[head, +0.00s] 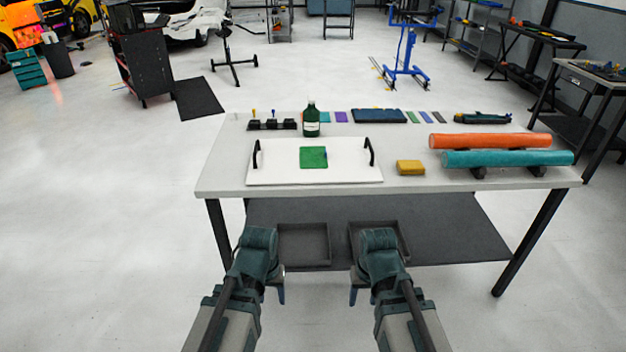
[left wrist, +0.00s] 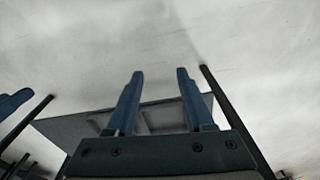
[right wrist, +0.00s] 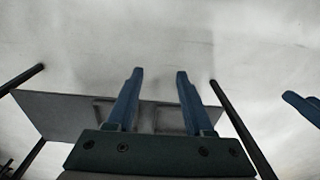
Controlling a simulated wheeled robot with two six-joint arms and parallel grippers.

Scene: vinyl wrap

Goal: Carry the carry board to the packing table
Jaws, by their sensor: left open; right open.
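The carry board (head: 280,175) is a flat white board with a black handle at each end. It lies on the left part of a light grey table (head: 405,189). A green square piece (head: 313,157) lies on it near its middle. My left gripper (head: 275,283) is open and empty in front of the table, below the level of its top; its fingers show in the left wrist view (left wrist: 158,75). My right gripper (head: 360,285) is open and empty to its right, also in front of the table; its fingers show in the right wrist view (right wrist: 158,75). Neither touches the board.
A dark green bottle (head: 311,122) stands right behind the board. A yellow block (head: 410,167) lies to its right. An orange roll (head: 490,141) and a teal roll (head: 507,158) rest at the table's right. A lower shelf (head: 450,228) holds trays. Open floor lies left.

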